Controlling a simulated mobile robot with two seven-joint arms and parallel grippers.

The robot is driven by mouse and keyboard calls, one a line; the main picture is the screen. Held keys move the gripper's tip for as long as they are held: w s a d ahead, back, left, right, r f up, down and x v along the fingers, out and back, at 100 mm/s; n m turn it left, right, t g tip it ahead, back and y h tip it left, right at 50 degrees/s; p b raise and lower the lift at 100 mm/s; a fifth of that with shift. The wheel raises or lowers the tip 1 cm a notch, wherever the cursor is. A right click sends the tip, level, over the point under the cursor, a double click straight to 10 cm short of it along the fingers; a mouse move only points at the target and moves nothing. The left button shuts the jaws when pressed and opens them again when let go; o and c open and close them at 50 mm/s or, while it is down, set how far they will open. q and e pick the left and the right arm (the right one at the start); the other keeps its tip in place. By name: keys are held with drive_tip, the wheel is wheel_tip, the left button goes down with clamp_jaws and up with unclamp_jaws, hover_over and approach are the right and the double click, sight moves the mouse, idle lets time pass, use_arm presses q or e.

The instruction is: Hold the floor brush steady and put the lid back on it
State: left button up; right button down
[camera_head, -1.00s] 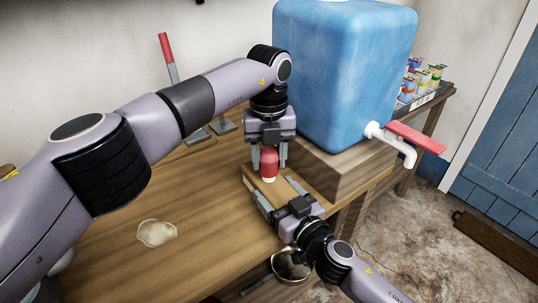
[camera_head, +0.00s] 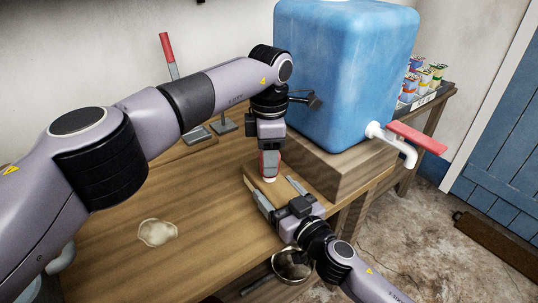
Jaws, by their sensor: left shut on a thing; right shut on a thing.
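The left fingers hide part of the red piece.
A blue tank (camera_head: 345,75) with a white tap (camera_head: 395,140) and red lever stands on a wooden block (camera_head: 345,170) close on the right. A red-handled tool (camera_head: 168,55) stands at the back. A pale puddle (camera_head: 157,232) and a metal pan (camera_head: 292,264) are in front.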

use_arm(q)
drive_tip(key=m, duration=1.8)
drive_tip(key=shift+m, duration=0.3)
drive_tip(key=m, duration=0.7)
drive_tip(key=shift+d, duration=0.1)
drive_tip(key=o, duration=1)
drive_tip(key=shift+o, duration=0.2)
